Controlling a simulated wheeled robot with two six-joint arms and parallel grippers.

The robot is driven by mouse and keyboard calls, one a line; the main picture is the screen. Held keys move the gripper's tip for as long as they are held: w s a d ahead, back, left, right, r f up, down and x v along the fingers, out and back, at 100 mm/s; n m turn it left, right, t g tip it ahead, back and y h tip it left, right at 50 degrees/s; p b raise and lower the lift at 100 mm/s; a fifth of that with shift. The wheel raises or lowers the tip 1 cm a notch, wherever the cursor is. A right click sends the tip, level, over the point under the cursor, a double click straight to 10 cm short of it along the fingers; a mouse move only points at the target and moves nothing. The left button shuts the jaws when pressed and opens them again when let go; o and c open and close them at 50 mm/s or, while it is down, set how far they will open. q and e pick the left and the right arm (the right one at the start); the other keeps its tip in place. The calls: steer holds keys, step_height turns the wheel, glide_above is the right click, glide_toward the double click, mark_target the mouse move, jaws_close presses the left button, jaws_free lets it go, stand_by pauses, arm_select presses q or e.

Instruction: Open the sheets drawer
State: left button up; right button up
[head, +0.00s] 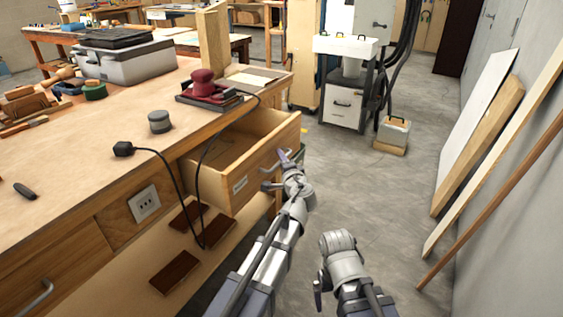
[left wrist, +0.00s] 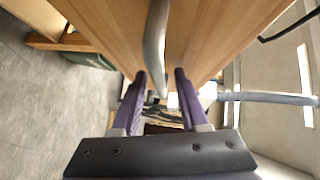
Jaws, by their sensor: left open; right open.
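A wooden drawer (head: 268,133) stands pulled out from the right end of the workbench. The visible part of its inside is bare, and the small label on its front is too small to read. Its grey bar handle (head: 271,167) also shows in the left wrist view (left wrist: 155,45). My left gripper (head: 283,157) is at the drawer front; in the left wrist view its two purple fingers (left wrist: 162,76) are apart, with the handle's end between them. Contact cannot be told. My right gripper (head: 319,285) is open, low beside the left arm and away from the drawer.
The workbench (head: 85,150) carries a red sander (head: 203,85), a grey case (head: 125,62) and a black plug with its cord hanging past the drawer. Dark wood pieces (head: 175,272) lie on the shelf below.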

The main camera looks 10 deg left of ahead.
arm_select(q)
jaws_close()
steer(key=shift+d, duration=0.1)
stand_by(1.3)
